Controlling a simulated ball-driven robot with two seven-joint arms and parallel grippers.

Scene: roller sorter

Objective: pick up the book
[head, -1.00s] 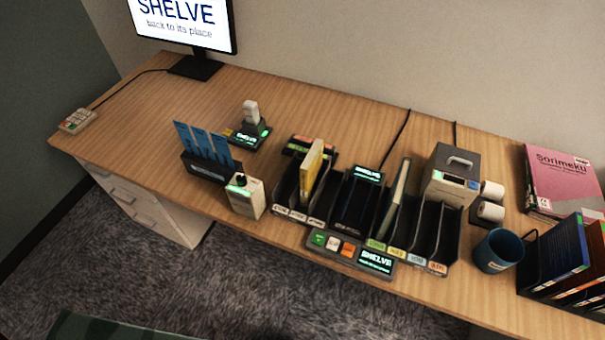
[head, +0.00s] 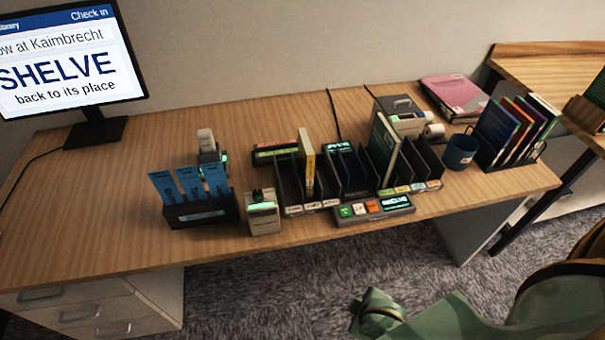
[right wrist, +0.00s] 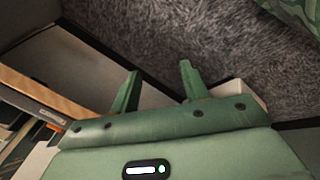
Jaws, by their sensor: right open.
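A yellow book (head: 307,160) stands upright in a slot of the black sorter rack in the head view. A pale green book (head: 383,145) stands tilted in a slot farther right. The pictures do not show which book is meant. My right gripper (right wrist: 160,82) is open and empty over the carpet in the right wrist view, apart from every book. My left gripper is out of view.
The wooden desk (head: 90,225) is clear at its left. A holder with blue cards (head: 200,211), a small box (head: 263,216), a button panel (head: 373,207) and a blue mug (head: 460,152) stand along it. A monitor (head: 70,60) is at the back left.

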